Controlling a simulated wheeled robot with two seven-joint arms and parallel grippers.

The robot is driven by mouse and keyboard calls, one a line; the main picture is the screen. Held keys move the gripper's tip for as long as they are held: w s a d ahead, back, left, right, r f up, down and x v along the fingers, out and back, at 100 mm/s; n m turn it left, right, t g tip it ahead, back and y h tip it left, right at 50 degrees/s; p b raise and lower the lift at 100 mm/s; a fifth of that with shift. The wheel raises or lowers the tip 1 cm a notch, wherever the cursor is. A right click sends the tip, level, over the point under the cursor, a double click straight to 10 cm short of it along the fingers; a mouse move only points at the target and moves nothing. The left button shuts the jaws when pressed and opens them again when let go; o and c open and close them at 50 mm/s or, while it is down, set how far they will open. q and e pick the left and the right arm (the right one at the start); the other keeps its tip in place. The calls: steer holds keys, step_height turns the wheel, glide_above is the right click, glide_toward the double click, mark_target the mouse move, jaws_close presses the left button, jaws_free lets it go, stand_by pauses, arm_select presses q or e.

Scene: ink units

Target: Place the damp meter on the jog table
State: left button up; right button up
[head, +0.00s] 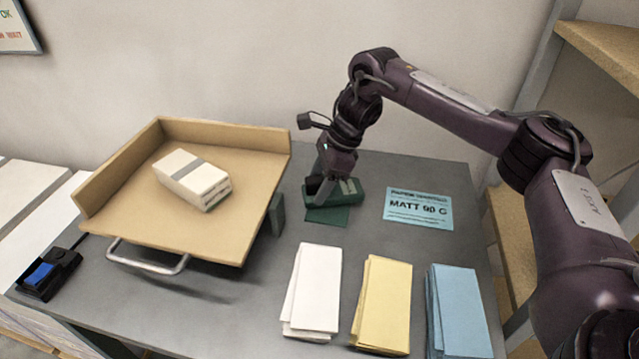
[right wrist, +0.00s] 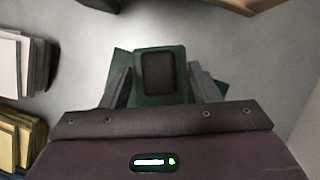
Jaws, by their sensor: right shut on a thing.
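The damp meter (head: 348,192) is a dark green block at the back middle of the grey bench, by a green mat (head: 328,216). My right gripper (head: 324,188) points down and is shut on it. In the right wrist view the meter (right wrist: 160,54), with its dark face, sits between the two fingers (right wrist: 161,78). I cannot tell whether it touches the mat. The jog table (head: 225,239) is a tilted tan tray with raised walls at the back and left, left of the gripper. A banded white paper stack (head: 192,178) lies on it. My left gripper is out of view.
White (head: 316,288), yellow (head: 384,305) and blue (head: 459,312) paper piles lie along the bench front. A blue label card (head: 419,207) lies right of the meter. A blue-buttoned switch (head: 47,275) is at the left. The jog table's front and right surface is bare.

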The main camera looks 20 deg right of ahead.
mark_target(341, 188)
steer(key=o, duration=1.1)
steer(key=shift+r, duration=0.3)
steer(key=v, duration=0.2)
steer(key=shift+d+r+p, duration=0.15)
steer(key=shift+r+p, duration=0.2)
steer(key=shift+r, duration=0.05)
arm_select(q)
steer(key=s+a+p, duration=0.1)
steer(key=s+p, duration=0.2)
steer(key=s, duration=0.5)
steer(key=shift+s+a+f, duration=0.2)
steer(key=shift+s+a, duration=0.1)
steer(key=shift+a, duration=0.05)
arm_select(e)
steer(key=shift+v, duration=4.4)
steer(key=shift+s, duration=0.1)
